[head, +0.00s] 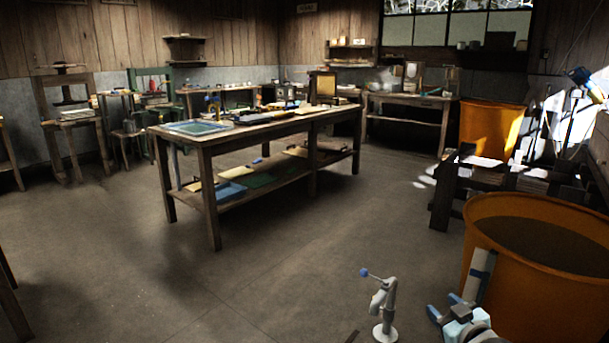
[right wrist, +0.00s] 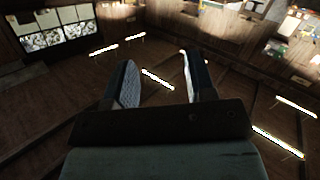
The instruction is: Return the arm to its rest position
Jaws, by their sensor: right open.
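My right gripper (head: 444,306) is low in the head view, right of centre, beside the orange tub. Its two blue fingers are apart with nothing seen between them. My right arm runs off the bottom edge, mostly hidden. No left arm or left gripper shows in the head view.
A large orange tub (head: 533,305) stands close at the right. A dark wooden bench (head: 440,205) is behind it. A long wooden table (head: 205,150) with framed sheets stands mid-room. A grey stand with a blue knob (head: 385,332) is left of my gripper. Floor at the left centre is clear.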

